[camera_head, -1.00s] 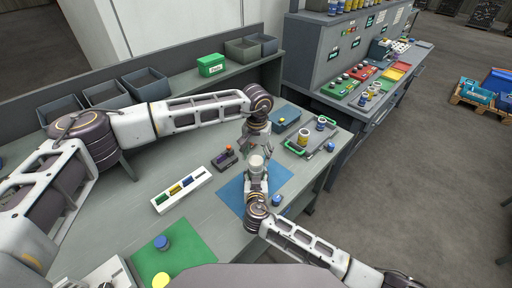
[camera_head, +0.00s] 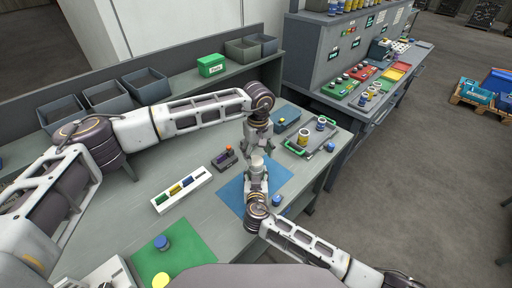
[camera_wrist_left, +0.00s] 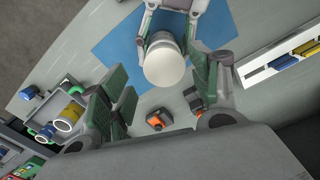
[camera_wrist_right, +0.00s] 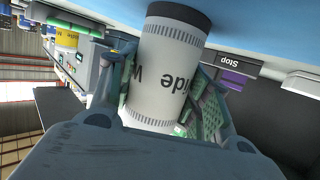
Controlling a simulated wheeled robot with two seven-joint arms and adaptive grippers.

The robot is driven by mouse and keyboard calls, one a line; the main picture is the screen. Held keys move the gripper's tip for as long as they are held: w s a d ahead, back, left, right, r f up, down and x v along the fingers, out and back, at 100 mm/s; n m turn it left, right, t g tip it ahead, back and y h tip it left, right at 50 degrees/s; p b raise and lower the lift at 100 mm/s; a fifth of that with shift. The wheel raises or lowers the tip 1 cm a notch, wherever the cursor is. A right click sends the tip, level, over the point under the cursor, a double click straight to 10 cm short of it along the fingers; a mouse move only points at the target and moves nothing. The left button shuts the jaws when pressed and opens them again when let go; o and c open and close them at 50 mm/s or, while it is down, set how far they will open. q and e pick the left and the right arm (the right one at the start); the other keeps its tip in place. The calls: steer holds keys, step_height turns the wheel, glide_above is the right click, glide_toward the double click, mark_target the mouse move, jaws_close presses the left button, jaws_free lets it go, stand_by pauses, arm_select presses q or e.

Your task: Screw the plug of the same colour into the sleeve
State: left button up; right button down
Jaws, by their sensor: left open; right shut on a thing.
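A white cylinder (camera_wrist_right: 165,65), printed with "Wide" and a dark band at one end, is held upright in my right gripper (camera_wrist_right: 165,120); I take it for the sleeve. Its round white top (camera_wrist_left: 168,66) faces up in the left wrist view, and it also shows in the head view (camera_head: 257,162). My left gripper (camera_wrist_left: 160,95) is open and empty, just above that top, its fingers apart. A blue plug-like piece (camera_head: 277,200) stands by the blue mat, another (camera_head: 162,243) on the green mat. Whether a plug is inside the cylinder cannot be seen.
A blue mat (camera_head: 283,182) lies under the grippers. A tray (camera_head: 292,147) with yellow and blue-marked cylinders stands right. Bins line the back.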

mark_target(256, 160)
arm_select(q)
steer(key=n, duration=0.7)
steer(key=shift+r, duration=0.35)
steer(key=n, duration=0.6)
steer(key=shift+r, duration=0.25)
steer(key=n, duration=0.6)
steer(key=shift+a+r+n, duration=0.1)
steer(key=shift+r+n, duration=0.2)
steer(key=shift+n, duration=0.1)
steer(key=n, duration=0.6)
steer(key=shift+w+a+r, duration=0.15)
steer(key=shift+a+r, duration=0.05)
steer(key=shift+r, duration=0.1)
steer(key=shift+n, duration=0.3)
steer(key=shift+f, duration=4)
